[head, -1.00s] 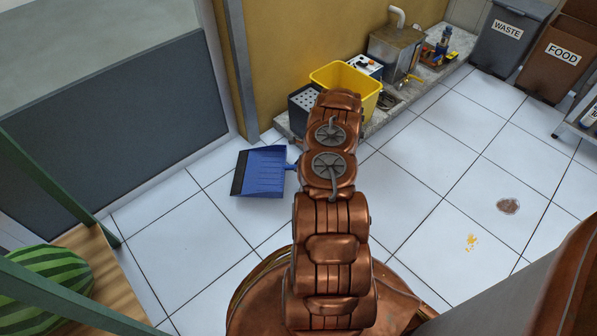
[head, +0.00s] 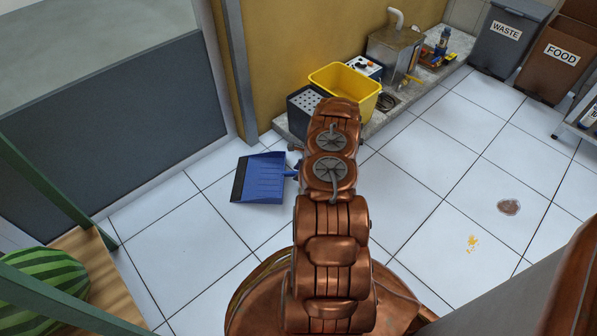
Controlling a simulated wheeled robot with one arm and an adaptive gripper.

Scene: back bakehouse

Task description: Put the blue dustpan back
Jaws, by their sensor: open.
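The blue dustpan (head: 262,178) lies on the tiled floor left of my arm in the head view. Its dark front edge faces left, and its handle points right, toward my arm. My arm hides the far part of the handle. My gripper (head: 297,169) is mostly hidden behind my arm; only small parts seem to show at its left side, close to the handle. I cannot tell whether they touch it. The dustpan rests on the floor.
A yellow tub (head: 345,87) and a dark perforated box (head: 303,106) stand on a low ledge along the ochre wall. Waste (head: 507,35) and food (head: 549,70) bins stand at the upper right. A watermelon (head: 45,280) lies lower left. Floor right of my arm is open, with two spills.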

